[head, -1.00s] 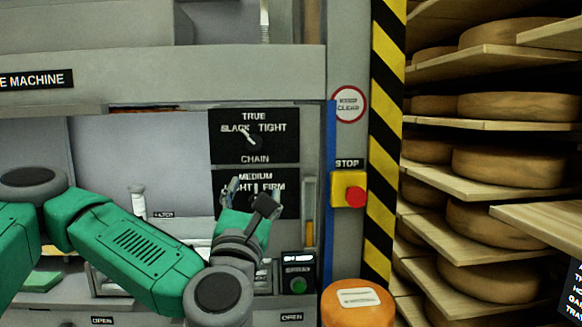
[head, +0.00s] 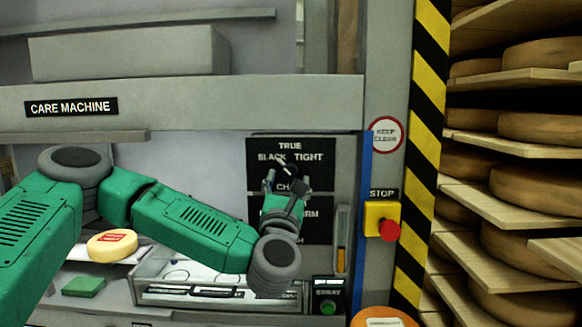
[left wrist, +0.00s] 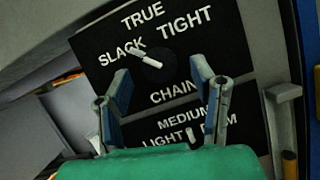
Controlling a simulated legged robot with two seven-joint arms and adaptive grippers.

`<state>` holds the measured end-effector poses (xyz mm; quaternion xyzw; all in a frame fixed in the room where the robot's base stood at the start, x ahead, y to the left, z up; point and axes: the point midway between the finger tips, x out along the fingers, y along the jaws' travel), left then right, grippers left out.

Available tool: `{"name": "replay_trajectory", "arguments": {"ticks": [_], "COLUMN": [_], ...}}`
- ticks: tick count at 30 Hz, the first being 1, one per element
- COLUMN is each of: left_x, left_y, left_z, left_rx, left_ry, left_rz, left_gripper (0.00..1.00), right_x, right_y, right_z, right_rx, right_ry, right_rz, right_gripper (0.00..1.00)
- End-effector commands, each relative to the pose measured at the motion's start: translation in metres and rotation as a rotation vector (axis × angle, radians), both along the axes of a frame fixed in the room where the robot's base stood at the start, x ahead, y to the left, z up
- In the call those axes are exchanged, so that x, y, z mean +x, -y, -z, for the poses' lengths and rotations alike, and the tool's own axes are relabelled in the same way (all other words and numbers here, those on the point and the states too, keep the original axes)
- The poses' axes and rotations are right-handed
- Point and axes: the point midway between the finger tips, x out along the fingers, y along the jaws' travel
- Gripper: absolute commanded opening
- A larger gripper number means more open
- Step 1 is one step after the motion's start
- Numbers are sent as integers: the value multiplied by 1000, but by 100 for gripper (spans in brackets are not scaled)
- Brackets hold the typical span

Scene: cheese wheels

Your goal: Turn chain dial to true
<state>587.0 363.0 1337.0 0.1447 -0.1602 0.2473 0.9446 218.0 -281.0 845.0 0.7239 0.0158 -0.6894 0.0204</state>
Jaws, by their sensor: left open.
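The chain dial (left wrist: 151,61) is on a black panel (left wrist: 105,55) marked TRUE, SLACK and TIGHT. Its pale pointer points up-left at SLACK in the left wrist view. In the head view the dial (head: 284,165) shows just above my left gripper (head: 287,182), which partly covers the word CHAIN. My left gripper is open and empty. In the left wrist view its two fingers (left wrist: 161,82) are spread below and to either side of the dial, apart from the knob. My right gripper is not in view.
A second dial (left wrist: 191,135), marked LIGHT, MEDIUM and FIRM, sits just below, partly behind my gripper. A red stop button (head: 389,231) and a green spray button (head: 328,307) are to the right. Shelves of cheese wheels (head: 540,127) stand far right.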

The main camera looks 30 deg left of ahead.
Motion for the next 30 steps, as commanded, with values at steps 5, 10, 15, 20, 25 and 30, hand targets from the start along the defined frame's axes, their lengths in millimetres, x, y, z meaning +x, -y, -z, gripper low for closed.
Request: {"name": "replay_trajectory", "arguments": {"ticks": [5,10,15,20,25,30], "left_x": [16,20,20,20,21,22], "left_y": [-6,-4,-5,-8,-8,-9], "left_z": [-8,-10,-10,-9,-8,-7], "left_rx": [1,5,4,2,2,15], "left_ry": [-1,-2,-1,-2,-3,-13], "left_rz": [1,1,2,3,4,1], "left_gripper": [51,51,51,6,3,3], "right_x": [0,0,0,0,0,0], "right_y": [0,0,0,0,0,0], "right_z": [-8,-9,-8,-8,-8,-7], "right_rx": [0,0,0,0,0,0], "right_ry": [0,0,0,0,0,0], "right_rz": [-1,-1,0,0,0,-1], "right_gripper": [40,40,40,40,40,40]}}
